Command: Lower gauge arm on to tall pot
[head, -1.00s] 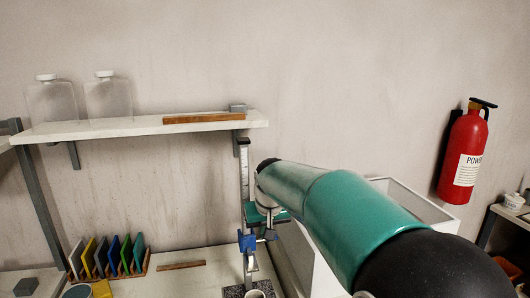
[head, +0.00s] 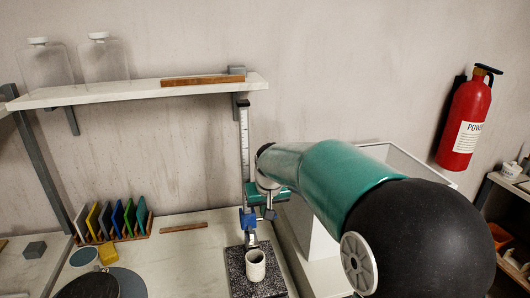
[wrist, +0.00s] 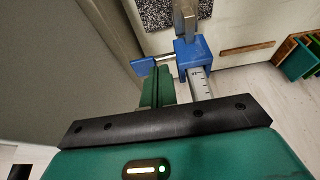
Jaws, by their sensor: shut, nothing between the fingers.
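The gauge stands upright, with a pale ruler column (head: 244,145) and a blue slider (head: 248,218) low on it. The slider also shows in the wrist view (wrist: 191,57), with a grey gauge arm (wrist: 186,20) sticking out from it. A white pot (head: 256,268) stands upright on the speckled base (head: 238,272), just below the slider. A small gap seems to show between arm and rim; contact is unclear. My gripper (head: 270,208) is shut and empty, close beside the slider at its right. Its fingers (wrist: 160,75) reach towards the slider's side; touching cannot be told.
A shelf (head: 130,92) with two clear bottles hangs above the bench. Coloured tiles (head: 112,218) stand in a rack at the left. A wooden strip (head: 183,228) lies behind the base. A white bin (head: 405,170) is at the right, partly behind my arm.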

